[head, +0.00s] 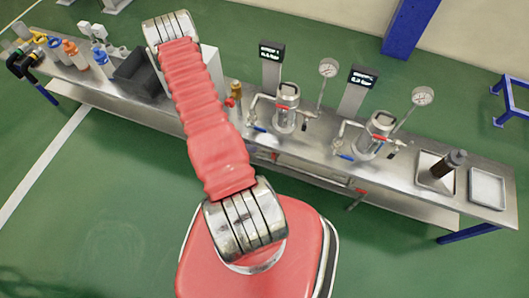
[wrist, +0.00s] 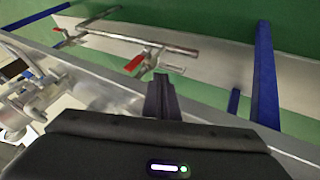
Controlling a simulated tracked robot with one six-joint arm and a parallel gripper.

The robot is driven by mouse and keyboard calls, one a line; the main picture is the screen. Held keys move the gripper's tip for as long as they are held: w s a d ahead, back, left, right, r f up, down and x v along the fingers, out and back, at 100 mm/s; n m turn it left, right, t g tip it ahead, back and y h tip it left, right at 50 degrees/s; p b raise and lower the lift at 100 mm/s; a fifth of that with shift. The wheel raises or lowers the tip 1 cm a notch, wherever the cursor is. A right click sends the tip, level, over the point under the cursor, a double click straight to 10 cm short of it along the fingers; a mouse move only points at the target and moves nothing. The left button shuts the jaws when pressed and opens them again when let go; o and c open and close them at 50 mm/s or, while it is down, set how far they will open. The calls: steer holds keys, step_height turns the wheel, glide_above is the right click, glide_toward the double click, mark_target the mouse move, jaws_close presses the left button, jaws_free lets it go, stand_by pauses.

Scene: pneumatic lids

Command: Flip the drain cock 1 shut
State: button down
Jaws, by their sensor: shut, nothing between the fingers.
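In the wrist view, two drain cocks with red levers are on metal pipes below the bench. The nearer cock's red lever (wrist: 134,63) sticks out at an angle to its pipe. The farther cock's red lever (wrist: 74,40) is up and left. I cannot tell which is drain cock 1. In the head view, red levers show under the bench's front edge at the middle (head: 275,156) and further right (head: 361,191). My gripper (wrist: 161,80) is shut and empty, its fingertips just right of and below the nearer lever, seemingly apart from it. It is hidden in the head view.
The steel bench (head: 405,180) carries two lidded vessels (head: 287,97) (head: 380,124), with gauges, displays and red and blue valve handles. A tray with a dark cylinder (head: 448,163) stands right. A lower shelf (head: 405,210) runs beneath; blue legs (wrist: 264,75) stand nearby.

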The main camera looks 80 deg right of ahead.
mark_target(273, 156)
steer(key=s+f, duration=0.3)
steer(key=s, duration=0.3)
steer(key=shift+d, duration=0.45)
steer(key=shift+s, duration=0.1)
steer(key=shift+t, duration=0.3)
